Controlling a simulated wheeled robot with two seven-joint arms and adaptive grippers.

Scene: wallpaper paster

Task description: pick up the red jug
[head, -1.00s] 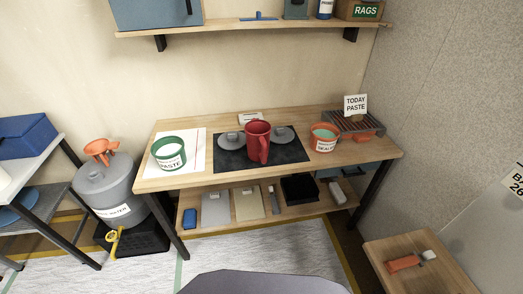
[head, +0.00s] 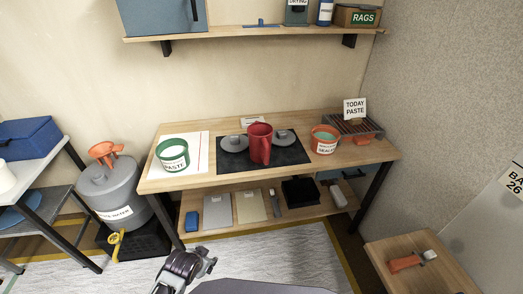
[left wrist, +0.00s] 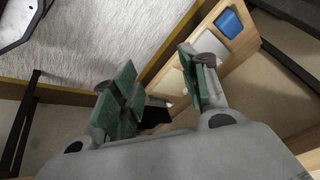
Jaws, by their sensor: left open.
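The red jug (head: 260,144) stands upright on the black mat (head: 288,154) on the workbench, its handle facing me. Two grey discs with knobs lie on the mat on either side of it. My left gripper (head: 205,262) is low in front of the bench in the head view, well below and short of the jug. In the left wrist view its green-padded fingers (left wrist: 160,95) are apart with nothing held between them. The jug is not seen in the left wrist view. My right gripper is not in view.
A green-rimmed paste tub (head: 173,154) stands left on white paper, and an orange sealer tub (head: 325,139) stands to the right. The bench's front edge and lower shelf (head: 230,224), holding flat tools and a blue block (left wrist: 229,23), lie near my left gripper.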

